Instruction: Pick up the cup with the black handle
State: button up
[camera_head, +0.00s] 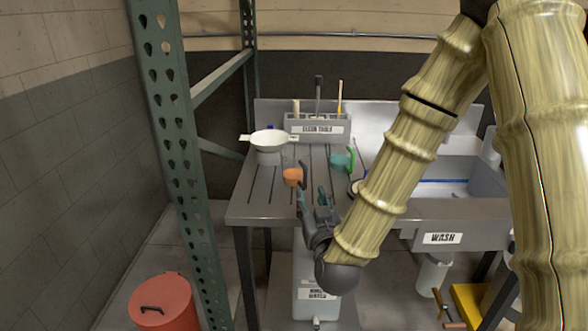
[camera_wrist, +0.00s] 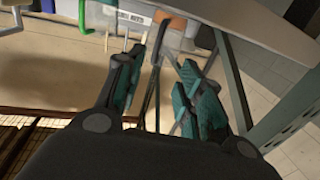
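In the head view, a small orange cup (camera_head: 291,177) sits on the grooved drainboard, with a dark handle (camera_head: 303,171) on its right side. My gripper (camera_head: 312,196) is just in front of it and to the right, with its teal fingers spread apart. The fingers look close to the handle; I cannot tell whether they touch it. In the wrist view, my gripper (camera_wrist: 163,75) is open. A thin dark strip shows between its fingers; I cannot tell what it is. An orange patch beyond the fingers may be the cup, but it is unclear.
A teal cup with a green handle (camera_head: 343,160) stands to the right. A white bowl-like container (camera_head: 268,144) is behind on the left. A tool holder (camera_head: 317,128) stands at the back. A green rack post (camera_head: 178,120) rises on the left, and a wash sink (camera_head: 455,181) is at right.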

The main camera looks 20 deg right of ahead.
aim_at(305, 177)
jog(key=w, duration=0.2)
jog(key=w+d, duration=0.1)
jog(key=w, duration=0.1)
jog(key=shift+w, duration=0.1)
jog(key=shift+w+d+r+p, duration=0.1)
jog(key=shift+w+p, duration=0.25)
jog(key=shift+w, duration=1.05)
jog(key=shift+w+d+r+p, duration=0.1)
jog(key=shift+w+p, duration=0.2)
jog(key=shift+w, duration=1.1)
grip_shut()
